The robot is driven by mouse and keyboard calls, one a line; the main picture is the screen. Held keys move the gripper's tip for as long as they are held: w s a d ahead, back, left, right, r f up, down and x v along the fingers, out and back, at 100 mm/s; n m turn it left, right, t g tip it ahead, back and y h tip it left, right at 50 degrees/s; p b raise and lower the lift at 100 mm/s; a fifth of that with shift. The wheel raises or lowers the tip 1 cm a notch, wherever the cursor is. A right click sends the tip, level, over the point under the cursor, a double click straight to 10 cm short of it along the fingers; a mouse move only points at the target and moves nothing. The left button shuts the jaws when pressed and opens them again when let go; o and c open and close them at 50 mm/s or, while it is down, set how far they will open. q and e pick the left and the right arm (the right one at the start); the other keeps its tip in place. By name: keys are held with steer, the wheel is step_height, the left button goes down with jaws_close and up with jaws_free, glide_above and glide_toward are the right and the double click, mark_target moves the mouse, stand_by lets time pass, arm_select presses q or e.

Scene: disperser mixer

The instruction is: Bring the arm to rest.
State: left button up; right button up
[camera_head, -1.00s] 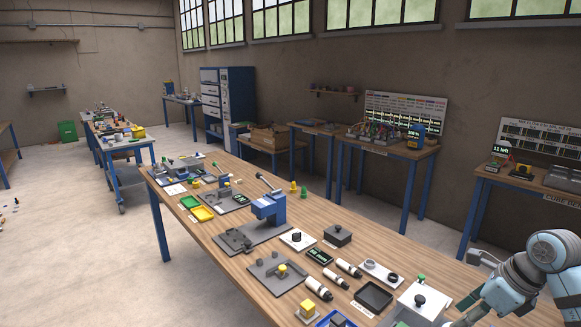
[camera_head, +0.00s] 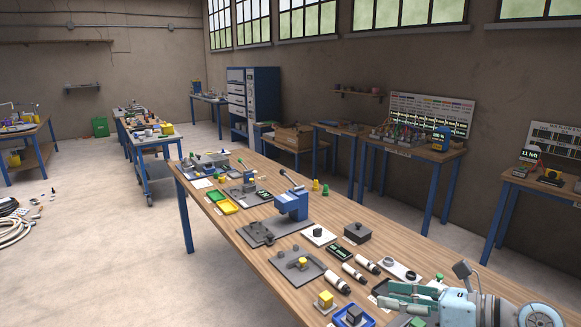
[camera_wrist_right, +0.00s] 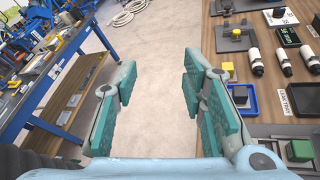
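My right gripper (camera_head: 385,295) reaches in from the lower right in the head view, over the near right end of the wooden workbench (camera_head: 235,240). In the right wrist view its two teal-padded fingers (camera_wrist_right: 155,95) stand wide apart, with only bare floor showing between them. It holds nothing. The bench edge and its small parts lie to the right of the fingers in that view. My arm hides part of the bench's near right corner in the head view. My left gripper is in neither view.
Near the gripper are a blue tray (camera_head: 367,323) with a dark block, a yellow block (camera_head: 325,298) and several black-and-white cylinders (camera_head: 353,272). A blue press (camera_head: 292,204) stands farther back. Open floor (camera_head: 120,260) lies left of the bench; hoses (camera_head: 12,232) lie at far left.

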step_height(320, 180, up, 7)
steer(key=s+a+m+t+y, duration=0.1)
steer(key=a+m+t+y, duration=0.2)
steer(key=m+t, duration=0.4)
steer(key=d+m+t+h, duration=0.6)
steer(key=m+h, duration=0.2)
steer(key=m, duration=0.4)
steer(key=s+d+f+m+g+h, duration=0.2)
steer(key=d+f+m+g+h, duration=0.15)
steer(key=f+m+h, duration=0.35)
steer(key=s+d+f+m+g+h, duration=0.2)
steer(key=s+d+f+m+h, duration=0.15)
steer(key=f+m, duration=0.5)
steer(key=s+a+f+m+g+y, duration=0.2)
steer(key=s+a+f+m+g, duration=0.3)
steer(key=s+f, duration=0.55)
steer(key=s+a+f+m+g+y, duration=0.1)
steer(key=s+a+f+m+g, duration=0.1)
steer(key=s+f+g, duration=0.85)
step_height(320, 180, down, 21)
steer(key=s+d+t+b, duration=0.2)
steer(key=s+b, duration=0.1)
steer(key=b, duration=0.3)
steer(key=s+f+g+b, duration=0.1)
steer(key=s+f+b, duration=0.3)
steer(key=s+f, duration=0.9)
step_height(320, 180, down, 5)
steer(key=shift+s+d+r+m+g, duration=0.2)
steer(key=shift+s+d+m+g, duration=0.1)
steer(key=shift+m, duration=0.05)
